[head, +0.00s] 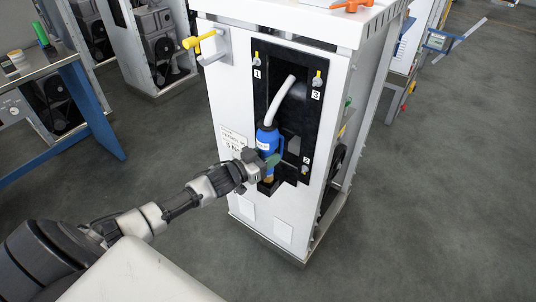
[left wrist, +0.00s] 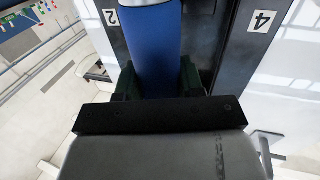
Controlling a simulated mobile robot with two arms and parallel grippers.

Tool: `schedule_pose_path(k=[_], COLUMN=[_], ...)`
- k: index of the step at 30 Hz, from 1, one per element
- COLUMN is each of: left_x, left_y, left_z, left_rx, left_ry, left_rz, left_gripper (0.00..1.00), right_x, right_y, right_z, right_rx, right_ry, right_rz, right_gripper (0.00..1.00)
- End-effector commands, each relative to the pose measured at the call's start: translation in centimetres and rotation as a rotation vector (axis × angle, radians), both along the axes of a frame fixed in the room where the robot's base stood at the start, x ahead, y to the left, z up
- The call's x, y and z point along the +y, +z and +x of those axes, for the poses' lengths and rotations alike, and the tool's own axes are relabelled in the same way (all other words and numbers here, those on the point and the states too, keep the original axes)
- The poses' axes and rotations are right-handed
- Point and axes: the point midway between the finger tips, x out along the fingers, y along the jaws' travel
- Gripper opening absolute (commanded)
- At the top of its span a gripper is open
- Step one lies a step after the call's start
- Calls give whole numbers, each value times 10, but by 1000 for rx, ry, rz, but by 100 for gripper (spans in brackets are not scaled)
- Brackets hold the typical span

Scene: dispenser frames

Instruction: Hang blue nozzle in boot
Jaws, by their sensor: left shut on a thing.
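The blue nozzle (head: 266,140) stands upright in front of the black recessed panel of the white dispenser frame, with its pale grey spout (head: 283,97) pointing up and to the right. My left gripper (head: 272,160) is shut on the lower part of the nozzle. In the left wrist view, the blue nozzle body (left wrist: 154,45) lies between the dark green fingers (left wrist: 160,80). A dark part (head: 267,188) sits at the panel's lower edge below the gripper. I cannot tell whether it is the boot, or whether the nozzle touches its seat. My right gripper is not in view.
The white dispenser frame (head: 225,105) has numbered yellow fittings on its panel and a yellow-handled valve (head: 199,40) at upper left. An orange part (head: 351,5) lies on its top. A blue-framed bench (head: 85,105) stands left. The floor at right (head: 440,190) is clear.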

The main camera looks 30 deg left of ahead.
Motion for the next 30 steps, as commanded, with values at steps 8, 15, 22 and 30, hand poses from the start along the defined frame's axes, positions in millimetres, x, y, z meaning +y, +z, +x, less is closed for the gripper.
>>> schedule_pose_path(k=[8,15,22,30], left_x=[0,0,0,0], left_y=[-4,-9,-14,-20], left_z=[1,1,1,1], left_rx=[-8,-7,-7,-7], left_ry=[-1,-1,-1,-1], left_rz=[-2,-3,-3,-3], left_gripper=[0,0,0,0], right_x=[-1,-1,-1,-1], right_y=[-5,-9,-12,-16], right_z=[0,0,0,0], right_rx=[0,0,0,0], right_ry=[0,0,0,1], right_rz=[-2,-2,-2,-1], right_gripper=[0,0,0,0])
